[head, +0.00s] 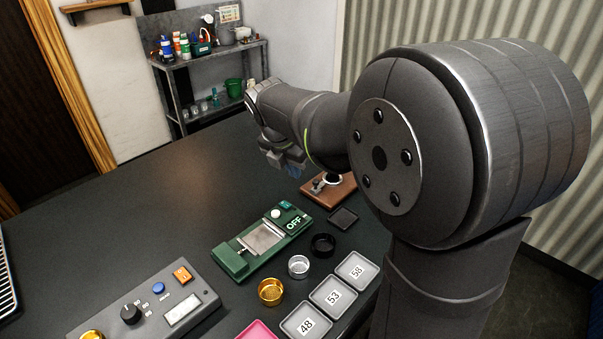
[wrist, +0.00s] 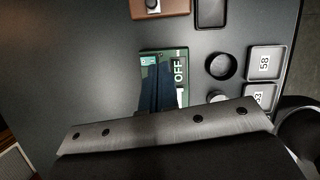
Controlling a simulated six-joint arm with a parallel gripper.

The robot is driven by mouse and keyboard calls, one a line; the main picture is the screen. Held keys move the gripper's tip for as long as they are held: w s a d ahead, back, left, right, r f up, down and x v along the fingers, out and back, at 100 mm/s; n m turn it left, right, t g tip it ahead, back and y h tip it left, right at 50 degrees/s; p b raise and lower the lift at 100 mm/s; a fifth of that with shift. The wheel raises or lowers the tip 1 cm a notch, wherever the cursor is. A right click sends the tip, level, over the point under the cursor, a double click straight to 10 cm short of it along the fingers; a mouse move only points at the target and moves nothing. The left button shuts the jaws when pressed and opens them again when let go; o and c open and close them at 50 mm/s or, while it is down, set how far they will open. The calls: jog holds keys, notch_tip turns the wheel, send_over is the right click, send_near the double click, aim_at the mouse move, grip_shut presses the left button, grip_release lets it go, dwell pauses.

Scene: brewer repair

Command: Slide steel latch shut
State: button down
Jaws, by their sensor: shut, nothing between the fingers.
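A green unit (head: 262,241) marked OFF lies on the dark table, with a steel plate (head: 262,238) and a small steel bar (head: 241,249) at its near left end. I cannot tell for certain which steel part is the latch. My gripper (head: 293,169) is above the table beyond the unit, partly hidden by my arm. In the wrist view my gripper (wrist: 163,68) is shut and empty. Its dark fingers overlap the green unit (wrist: 148,52) and hide most of it; the OFF label shows beside them. No contact is visible.
A wooden block with a metal fitting (head: 329,190) stands behind the unit. A black ring (head: 323,245), steel cup (head: 298,266), gold basket (head: 270,291) and numbered trays (head: 333,297) lie to its right. A grey control box (head: 147,307) stands at front left. The table's back left is clear.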

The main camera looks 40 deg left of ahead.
aim_at(318, 181)
jog(key=x, duration=0.8)
jog(key=shift+w+f, duration=0.15)
jog(key=shift+f, duration=0.25)
jog(key=shift+w+a+f, duration=0.1)
jog(key=shift+w, duration=0.5)
jog(key=shift+w+a+f, duration=0.1)
jog(key=shift+w, duration=0.55)
jog(key=shift+w+a, duration=0.15)
jog(key=shift+w, duration=0.6)
jog(key=shift+w, duration=1.4)
